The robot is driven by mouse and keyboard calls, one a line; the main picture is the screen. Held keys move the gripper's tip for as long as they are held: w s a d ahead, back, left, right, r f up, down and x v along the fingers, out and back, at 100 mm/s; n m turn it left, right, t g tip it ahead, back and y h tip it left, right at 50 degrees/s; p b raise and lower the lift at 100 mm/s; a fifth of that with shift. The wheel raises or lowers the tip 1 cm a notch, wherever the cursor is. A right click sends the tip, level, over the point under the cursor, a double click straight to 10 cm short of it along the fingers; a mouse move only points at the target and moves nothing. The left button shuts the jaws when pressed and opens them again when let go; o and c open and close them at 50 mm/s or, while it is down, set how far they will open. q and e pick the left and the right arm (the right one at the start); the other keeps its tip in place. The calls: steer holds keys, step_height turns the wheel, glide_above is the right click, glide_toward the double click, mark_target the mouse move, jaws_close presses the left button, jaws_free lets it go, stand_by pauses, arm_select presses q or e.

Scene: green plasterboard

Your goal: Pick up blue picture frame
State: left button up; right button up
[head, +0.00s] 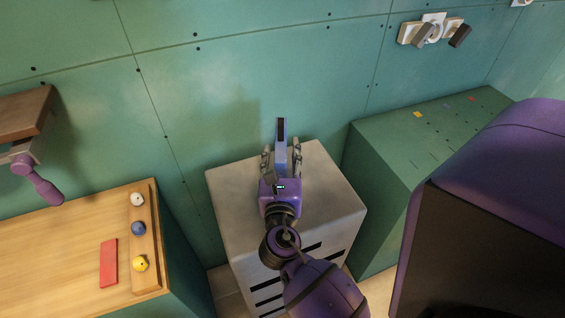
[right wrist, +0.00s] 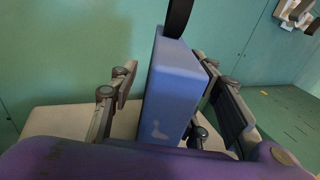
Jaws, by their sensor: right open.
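The blue picture frame (head: 281,157) stands upright on the pale grey cabinet (head: 328,185), near the wall. It is seen nearly edge-on in the head view, with a dark upper part. In the right wrist view the blue frame (right wrist: 172,95) rises between the fingers, with a dark strip above it. My right gripper (head: 281,151) is open, one finger on each side of the frame. In the right wrist view a gap shows between the left finger and the frame; contact on the right side is unclear. My left gripper is not in view.
A wooden-topped unit (head: 60,235) at left holds white, blue and yellow knobs and a red bar (head: 108,263). A green box (head: 440,130) stands close on the right. The green wall (head: 230,85) is behind. A brown shelf (head: 25,115) juts in at left.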

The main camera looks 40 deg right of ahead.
mark_target(281, 142)
steer(key=shift+w+d, duration=0.35)
steer(key=shift+w, duration=0.2)
jaws_close()
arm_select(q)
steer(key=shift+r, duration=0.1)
arm_select(e)
steer(key=shift+r, duration=0.15)
